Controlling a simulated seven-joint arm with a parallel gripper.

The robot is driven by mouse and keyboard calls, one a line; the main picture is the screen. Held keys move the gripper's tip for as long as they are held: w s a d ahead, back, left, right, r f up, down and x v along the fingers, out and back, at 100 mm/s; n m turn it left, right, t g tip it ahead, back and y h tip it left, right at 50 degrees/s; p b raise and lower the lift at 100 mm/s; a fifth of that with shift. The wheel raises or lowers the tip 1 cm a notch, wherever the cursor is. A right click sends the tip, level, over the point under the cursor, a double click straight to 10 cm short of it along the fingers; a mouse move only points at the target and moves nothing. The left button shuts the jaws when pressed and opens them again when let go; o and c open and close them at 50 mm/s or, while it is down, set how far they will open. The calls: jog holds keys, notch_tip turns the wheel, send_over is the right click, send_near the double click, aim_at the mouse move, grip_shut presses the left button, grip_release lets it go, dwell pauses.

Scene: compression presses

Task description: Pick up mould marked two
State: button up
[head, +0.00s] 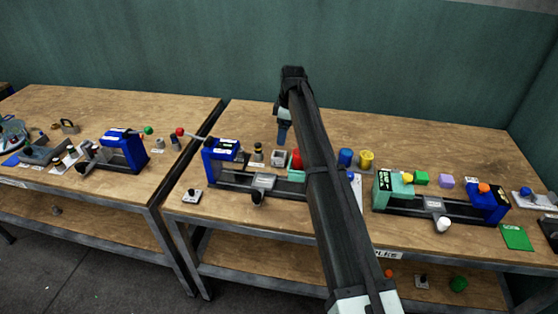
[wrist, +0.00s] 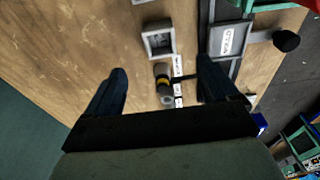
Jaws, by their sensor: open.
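No mark reading two can be made out, so I cannot tell for certain which thing is the mould. A dark cylinder with a yellow band (wrist: 162,78) stands on the table between my finger lines in the wrist view. It also shows in the head view (head: 258,153), left of my gripper. A square grey block with an open hollow (wrist: 158,39) stands beside it, and it shows in the head view (head: 278,158). My gripper (wrist: 160,66) is open and empty, pointing down above the table; the head view shows its fingers (head: 283,133) from the side.
A blue-ended press (head: 222,150) with a labelled slide (wrist: 229,39) lies in front of the cylinder. White label cards (wrist: 178,88) lie beside the cylinder. A red cylinder (head: 296,158) is close right. The table behind is clear. A second press (head: 440,203) stands right.

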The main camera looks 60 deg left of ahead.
send_over(279, 155)
jog(key=d, duration=0.2)
jog(key=f, duration=0.6)
jog(key=shift+s+d+f, duration=0.2)
jog(key=shift+f, duration=0.05)
jog(key=shift+s+a+f, duration=0.1)
jog(key=shift+a+f, duration=0.05)
jog(key=shift+f, duration=0.75)
jog(key=shift+s+a+f, duration=0.1)
jog(key=shift+s+f, duration=0.05)
jog(key=shift+f, duration=0.75)
jog(key=shift+s+a+f, duration=0.1)
jog(key=shift+a+f, duration=0.05)
jog(key=shift+f, duration=0.75)
jog(key=c, duration=1.2)
